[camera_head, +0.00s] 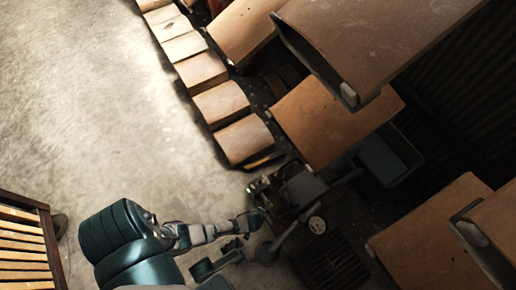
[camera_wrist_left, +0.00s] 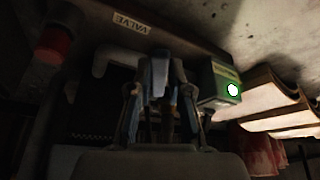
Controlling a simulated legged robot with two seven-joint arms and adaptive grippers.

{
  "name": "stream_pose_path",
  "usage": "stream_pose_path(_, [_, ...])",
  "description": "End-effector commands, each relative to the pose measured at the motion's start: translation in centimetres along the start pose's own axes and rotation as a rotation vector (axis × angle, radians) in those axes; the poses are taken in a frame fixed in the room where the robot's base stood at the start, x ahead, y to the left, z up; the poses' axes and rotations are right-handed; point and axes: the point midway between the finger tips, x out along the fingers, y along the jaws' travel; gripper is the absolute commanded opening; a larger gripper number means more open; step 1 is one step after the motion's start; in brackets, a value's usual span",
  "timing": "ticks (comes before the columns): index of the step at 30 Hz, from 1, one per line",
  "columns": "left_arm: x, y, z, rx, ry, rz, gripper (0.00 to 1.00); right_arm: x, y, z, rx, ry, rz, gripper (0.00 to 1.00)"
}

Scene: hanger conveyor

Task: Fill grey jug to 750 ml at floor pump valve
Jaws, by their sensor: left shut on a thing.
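In the left wrist view a white "VALVE" label (camera_wrist_left: 132,23) is fixed to a dark panel. A grey bent pipe (camera_wrist_left: 108,60) runs below it to my left gripper (camera_wrist_left: 160,85). The fingers are shut on a part at the valve, mostly hidden between them. In the head view my left gripper (camera_head: 262,213) reaches from the lower left to the pump unit (camera_head: 303,188) on the floor. A green box (camera_wrist_left: 222,80) with a lit green-white light is just right of the fingers. I cannot make out the grey jug in either view. My right gripper is not in view.
A red knob (camera_wrist_left: 52,46) is at the upper left of the wrist view. Brown hanging panels (camera_head: 335,120) crowd the right, beside a grey bin (camera_head: 388,160). A slatted wooden pallet (camera_head: 25,245) lies at lower left. The concrete floor (camera_head: 120,110) is clear at upper left.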

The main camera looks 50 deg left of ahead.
Motion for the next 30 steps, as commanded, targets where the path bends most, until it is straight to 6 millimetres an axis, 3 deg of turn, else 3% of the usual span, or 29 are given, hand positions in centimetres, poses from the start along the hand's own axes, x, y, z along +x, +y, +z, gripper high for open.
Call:
stream_pose_path(8, [0.1,-0.3,0.3,-0.003,-0.006,-0.005,0.0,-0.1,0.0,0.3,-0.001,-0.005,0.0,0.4])
stream_pose_path(9, [0.1,-0.3,0.3,-0.002,-0.006,-0.005,0.26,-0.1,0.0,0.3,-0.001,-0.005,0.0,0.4])
stream_pose_path(11, [0.1,-0.2,0.3,-0.002,-0.005,-0.004,0.41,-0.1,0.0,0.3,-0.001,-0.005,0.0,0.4])
stream_pose_path(12, [0.1,-0.2,0.3,-0.002,-0.005,-0.004,0.44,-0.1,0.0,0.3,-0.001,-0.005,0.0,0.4])
stream_pose_path(23, [-0.2,-0.2,0.1,-0.002,-0.002,-0.002,0.44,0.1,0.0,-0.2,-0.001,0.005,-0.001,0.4])
stream_pose_path(30, [-3.1,-0.2,0.2,-0.004,-0.003,0.0,0.44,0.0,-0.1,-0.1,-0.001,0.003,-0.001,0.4])
